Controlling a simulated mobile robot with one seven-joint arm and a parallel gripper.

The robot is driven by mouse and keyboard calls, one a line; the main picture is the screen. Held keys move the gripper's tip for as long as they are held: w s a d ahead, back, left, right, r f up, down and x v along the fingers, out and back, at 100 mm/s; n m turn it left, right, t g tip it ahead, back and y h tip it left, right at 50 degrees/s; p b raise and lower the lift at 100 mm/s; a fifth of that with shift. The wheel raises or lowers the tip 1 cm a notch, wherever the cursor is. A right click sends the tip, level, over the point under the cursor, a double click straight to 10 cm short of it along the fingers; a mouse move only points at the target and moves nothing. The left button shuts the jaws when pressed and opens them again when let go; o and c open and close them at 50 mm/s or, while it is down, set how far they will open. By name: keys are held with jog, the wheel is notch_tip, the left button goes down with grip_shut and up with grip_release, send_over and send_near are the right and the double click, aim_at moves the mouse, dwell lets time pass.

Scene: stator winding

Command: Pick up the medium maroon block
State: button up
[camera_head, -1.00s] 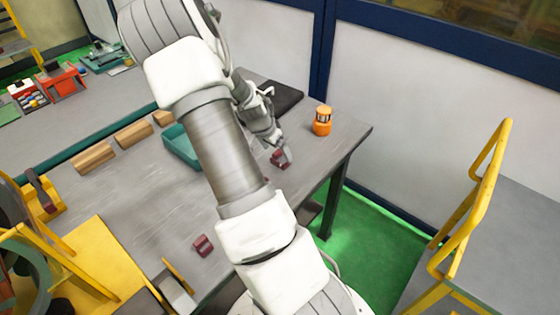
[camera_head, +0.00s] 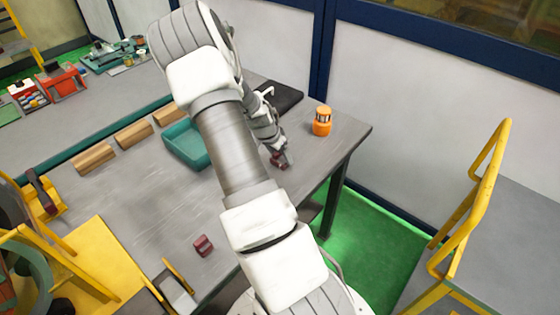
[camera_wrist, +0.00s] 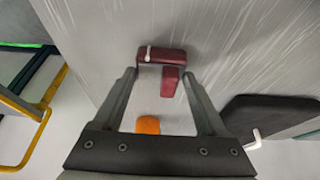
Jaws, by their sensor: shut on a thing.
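A maroon block (camera_head: 277,155) is at my gripper (camera_head: 283,160) near the right end of the grey table. In the wrist view its wide bar (camera_wrist: 176,58), with a pale mark near its left end, lies at the fingertips. A smaller maroon part (camera_wrist: 170,82) shows between the fingers; I cannot tell whether it is one piece with the bar. My gripper (camera_wrist: 159,74) is shut on the maroon block, one finger at each side. I cannot tell if the block is clear of the table. A second maroon block (camera_head: 203,245) lies near the table's front edge, apart from the gripper.
An orange container (camera_head: 322,121) stands right of my gripper, near the table's corner. A teal tray (camera_head: 186,145) and several wooden blocks (camera_head: 134,134) sit to the left. A dark flat pad (camera_head: 284,97) lies behind. A yellow rail (camera_head: 487,182) stands at the right, off the table.

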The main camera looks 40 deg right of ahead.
grip_shut()
jog(key=shift+r, duration=0.2)
